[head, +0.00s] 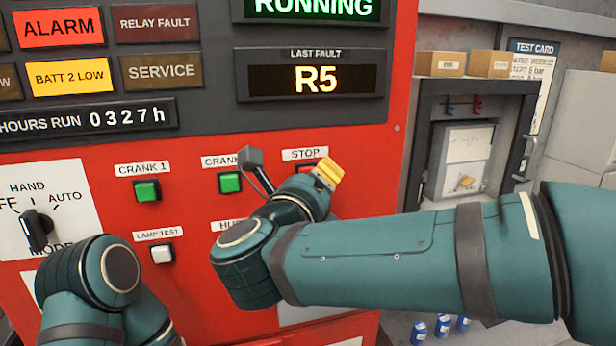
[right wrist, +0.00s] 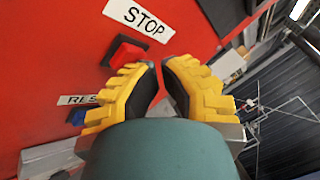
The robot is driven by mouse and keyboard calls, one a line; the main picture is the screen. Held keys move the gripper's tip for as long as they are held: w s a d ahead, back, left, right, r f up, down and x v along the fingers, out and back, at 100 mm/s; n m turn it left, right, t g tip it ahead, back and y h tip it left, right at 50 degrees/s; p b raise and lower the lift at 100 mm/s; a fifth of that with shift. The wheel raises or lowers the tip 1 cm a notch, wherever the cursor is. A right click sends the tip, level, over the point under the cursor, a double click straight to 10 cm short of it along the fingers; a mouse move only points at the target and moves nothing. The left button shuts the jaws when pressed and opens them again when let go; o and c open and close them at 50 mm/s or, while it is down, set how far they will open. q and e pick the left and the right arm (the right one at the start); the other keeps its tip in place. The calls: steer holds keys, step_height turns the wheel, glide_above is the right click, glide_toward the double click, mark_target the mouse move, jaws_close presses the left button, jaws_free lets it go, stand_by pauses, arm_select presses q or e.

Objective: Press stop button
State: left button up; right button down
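The red square stop button (right wrist: 127,52) sits in a dark bezel on the red panel, beside its white STOP label (right wrist: 139,18) in the right wrist view. In the head view the STOP label (head: 305,154) shows, but my right gripper largely hides the button below it. My right gripper (head: 328,172) has yellow fingers with black pads. It is empty, its tips drawn close together with a narrow gap. In the right wrist view the tips (right wrist: 161,68) are just below and right of the button; contact cannot be told. My left gripper is not in view.
Green CRANK buttons (head: 147,190), a white lamp test button (head: 161,253) and a mode knob (head: 37,226) lie left of STOP. A blue button (right wrist: 76,116) is below it. The display reads RUNNING (head: 315,8). My left arm is near the lower left panel.

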steer(key=shift+w, duration=0.25)
steer(key=shift+s, duration=0.15)
stand_by(0.5)
steer(key=shift+s+d+b, duration=0.2)
steer(key=shift+s+b, duration=0.55)
steer(key=s+b, duration=0.1)
steer(key=s+d, duration=0.1)
steer(key=s, duration=0.1)
steer(key=s+b, duration=0.1)
steer(key=shift+s+d+b, duration=0.3)
steer(key=shift+s, duration=0.05)
stand_by(0.5)
